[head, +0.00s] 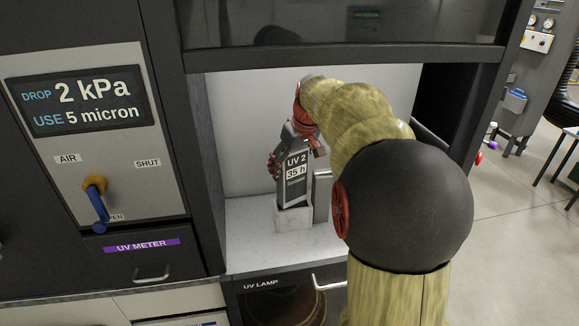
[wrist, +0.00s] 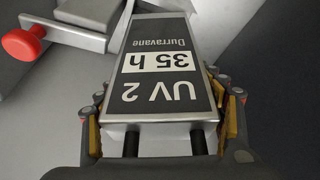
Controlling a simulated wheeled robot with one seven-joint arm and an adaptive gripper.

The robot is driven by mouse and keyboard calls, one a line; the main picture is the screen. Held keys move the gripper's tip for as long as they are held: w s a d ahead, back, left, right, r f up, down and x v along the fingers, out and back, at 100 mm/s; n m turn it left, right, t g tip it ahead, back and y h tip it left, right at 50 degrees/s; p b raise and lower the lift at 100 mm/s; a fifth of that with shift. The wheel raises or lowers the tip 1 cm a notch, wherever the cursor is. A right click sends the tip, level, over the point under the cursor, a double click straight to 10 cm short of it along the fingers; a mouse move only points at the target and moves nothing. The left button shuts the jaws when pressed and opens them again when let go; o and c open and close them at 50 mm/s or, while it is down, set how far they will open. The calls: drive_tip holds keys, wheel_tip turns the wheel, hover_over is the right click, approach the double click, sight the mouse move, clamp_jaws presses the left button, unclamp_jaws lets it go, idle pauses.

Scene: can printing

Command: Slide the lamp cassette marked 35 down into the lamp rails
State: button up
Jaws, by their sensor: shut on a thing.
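The lamp cassette (head: 296,176) is a dark slab with a silver frame, marked UV 2 and 35 h. It stands nearly upright, slightly tilted, in the bay. My gripper (head: 294,150) is shut on its upper part, one finger on each side; the wrist view also shows the cassette (wrist: 160,68) between both fingers. The cassette's lower end is at the dark top opening of a pale block (head: 293,219); how deep it sits, I cannot tell. A grey metal upright (head: 322,196) stands just right of it. I cannot make out the lamp rails clearly.
The bay has a pale floor (head: 252,236), dark side walls and a dark window frame (head: 340,58) above. A red knob (wrist: 23,43) on a metal bracket is at the wrist view's upper left. A blue-handled valve (head: 98,205) is on the left panel.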

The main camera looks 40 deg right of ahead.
drive_tip(key=shift+f+b, duration=0.3)
drive_tip(key=shift+f, duration=0.1)
drive_tip(key=o, duration=1.7)
